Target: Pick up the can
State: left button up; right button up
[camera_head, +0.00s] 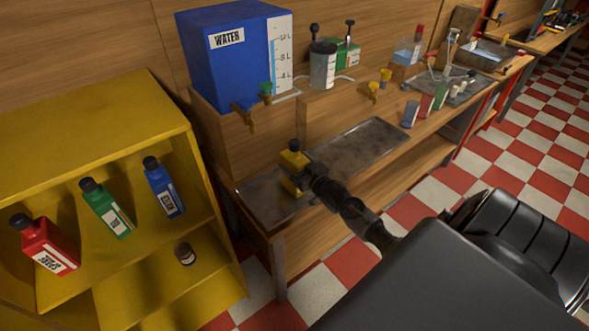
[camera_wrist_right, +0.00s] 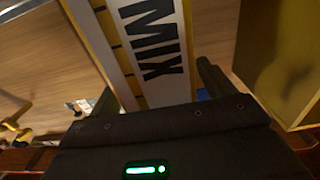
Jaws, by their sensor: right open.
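A yellow can (camera_head: 291,177) with a dark cap stands upright on the metal tray (camera_head: 370,142) of the wooden bench. My right gripper (camera_head: 307,180) is at the can's right side. In the right wrist view, the can (camera_wrist_right: 158,50) fills the top middle, with a white label reading MIX. The can lies between the two fingers of my open right gripper (camera_wrist_right: 160,88). I cannot tell whether either finger touches it. My left gripper is not in view.
A yellow shelf (camera_head: 100,125) at left holds red (camera_head: 45,247), green (camera_head: 106,208) and blue (camera_head: 163,187) cans and a small dark jar (camera_head: 185,254). A blue water tank (camera_head: 225,60) stands behind the tray, with taps below. Bottles and jars crowd the bench farther right.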

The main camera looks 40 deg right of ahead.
jog(key=shift+w, duration=0.55)
jog(key=shift+s, duration=0.1)
jog(key=c, duration=1.4)
jog(key=shift+c, duration=0.2)
jog(key=shift+r, duration=0.15)
